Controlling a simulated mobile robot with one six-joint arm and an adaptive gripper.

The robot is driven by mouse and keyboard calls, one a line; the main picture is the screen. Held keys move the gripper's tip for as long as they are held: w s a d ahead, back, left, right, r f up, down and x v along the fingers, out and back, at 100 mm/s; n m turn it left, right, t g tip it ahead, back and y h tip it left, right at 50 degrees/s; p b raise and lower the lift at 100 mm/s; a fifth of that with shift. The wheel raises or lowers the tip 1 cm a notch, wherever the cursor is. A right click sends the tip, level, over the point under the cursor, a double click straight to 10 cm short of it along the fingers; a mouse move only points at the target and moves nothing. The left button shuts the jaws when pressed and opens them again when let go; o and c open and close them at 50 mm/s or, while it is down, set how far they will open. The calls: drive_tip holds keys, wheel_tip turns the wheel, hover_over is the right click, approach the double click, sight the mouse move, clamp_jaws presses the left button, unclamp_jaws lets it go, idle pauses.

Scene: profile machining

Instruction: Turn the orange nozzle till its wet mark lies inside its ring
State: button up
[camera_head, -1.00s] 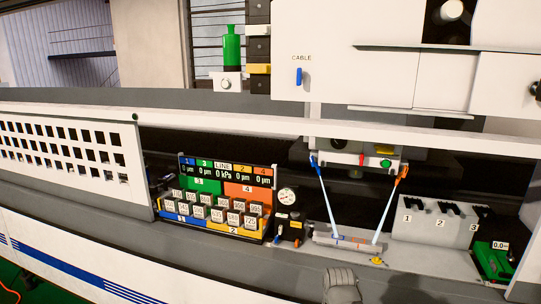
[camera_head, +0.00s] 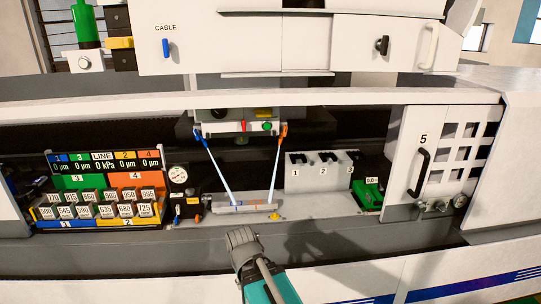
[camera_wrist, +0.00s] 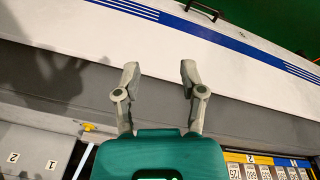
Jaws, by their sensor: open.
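The orange nozzle (camera_head: 283,134) sits at the right end of the machine's head unit in the head view. A pale jet runs down from it to a grey bar on the bed. The blue nozzle (camera_head: 197,133) sits at the left end with its own jet. The grey bar (camera_head: 245,208) carries blue and orange marks; the rings and wet marks are too small to tell apart. My gripper (camera_wrist: 158,72) is open and empty in the wrist view, over the machine's front edge. In the head view my gripper is below the bar, well away from the orange nozzle.
A display and numbered blocks (camera_head: 100,190) stand left of the bar, with a gauge (camera_head: 178,174) beside them. White blocks (camera_head: 320,172) and a green device (camera_head: 368,194) stand right. A door (camera_head: 433,160) marked 5 is farther right. The white cover hangs above the nozzles.

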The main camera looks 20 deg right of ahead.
drive_tip(key=w+d+r+n+t+h+p, duration=0.35)
drive_tip(key=w+d+r, duration=0.35)
drive_tip(key=d, duration=0.3)
drive_tip(key=n+t+h+p, duration=0.1)
drive_tip(key=n+t+p, duration=1.05)
drive_tip(key=n, duration=1.55)
approach(286, 131)
drive_tip(key=s+a+f+t+b, duration=0.1)
drive_tip(key=s+t+b, duration=0.1)
drive_tip(key=s, duration=0.1)
drive_tip(key=shift+s+f, duration=0.2)
drive_tip(key=shift+w, duration=0.2)
drive_tip(key=x, duration=1.3)
drive_tip(key=shift+w+d+f, duration=0.15)
drive_tip(key=shift+d+f, duration=0.05)
drive_tip(key=shift+f, duration=0.05)
clamp_jaws()
